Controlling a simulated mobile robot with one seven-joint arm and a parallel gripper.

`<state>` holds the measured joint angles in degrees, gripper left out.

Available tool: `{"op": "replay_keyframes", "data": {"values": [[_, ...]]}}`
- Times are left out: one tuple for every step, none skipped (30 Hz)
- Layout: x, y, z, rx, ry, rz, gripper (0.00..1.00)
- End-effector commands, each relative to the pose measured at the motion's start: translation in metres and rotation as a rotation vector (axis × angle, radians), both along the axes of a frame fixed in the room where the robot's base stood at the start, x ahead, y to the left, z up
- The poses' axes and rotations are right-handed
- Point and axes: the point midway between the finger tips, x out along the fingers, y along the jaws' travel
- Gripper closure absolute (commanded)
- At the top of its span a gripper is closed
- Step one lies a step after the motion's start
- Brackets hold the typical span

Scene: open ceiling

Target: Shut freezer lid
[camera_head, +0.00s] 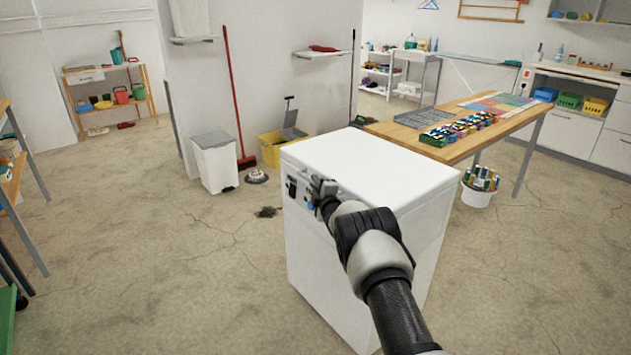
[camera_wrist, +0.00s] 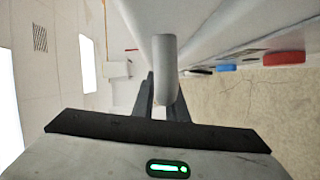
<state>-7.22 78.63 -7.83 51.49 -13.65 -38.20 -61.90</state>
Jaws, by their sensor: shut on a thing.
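The white chest freezer (camera_head: 350,255) stands upright on the floor in the middle of the head view. Its flat white lid (camera_head: 375,160) lies about level on top; I cannot tell whether a gap is left under it. My gripper (camera_head: 321,190) is at the freezer's front left face, just below the lid's edge. In the wrist view my gripper (camera_wrist: 163,98) has its dark fingers on either side of a pale rounded handle (camera_wrist: 165,60) and is shut on it. My arm hides part of the freezer's front.
A wooden table (camera_head: 435,138) with colourful items stands behind the freezer. A white bin (camera_head: 215,165), a red broom (camera_head: 238,110) and a yellow mop bucket (camera_head: 275,148) are by the wall. A white bucket (camera_head: 477,194) is to the right.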

Motion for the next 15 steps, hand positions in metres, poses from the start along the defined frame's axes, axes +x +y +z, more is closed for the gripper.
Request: {"op": "replay_keyframes", "data": {"values": [[-0.0008,-0.0016,-0.005,0.005,0.008,-0.003,1.0],[-0.0008,-0.0015,-0.0053,0.005,0.008,-0.003,1.0],[-0.0008,-0.0014,-0.0057,0.005,0.009,-0.003,1.0],[-0.0009,-0.0015,-0.006,0.005,0.009,-0.003,1.0],[-0.001,-0.0015,-0.0063,0.006,0.01,-0.003,1.0],[-0.0011,-0.0014,-0.0067,0.005,0.011,-0.004,1.0],[-0.0011,-0.0014,-0.007,0.005,0.011,-0.004,1.0],[-0.0012,-0.0015,-0.0073,0.005,0.012,-0.004,0.82],[-0.0013,-0.0014,-0.0076,0.004,0.012,-0.004,0.8],[-0.0013,-0.0013,-0.0077,0.004,0.012,-0.004,0.8],[-0.0013,-0.0013,-0.0075,0.004,0.012,-0.004,0.8],[-0.0013,-0.0013,-0.0074,0.003,0.012,-0.003,0.8],[-0.0012,-0.0011,-0.0073,0.003,0.012,-0.003,0.8],[-0.0012,-0.0012,-0.0071,0.002,0.011,-0.003,0.8],[-0.0012,-0.001,-0.007,0.002,0.011,-0.003,0.8]]}}
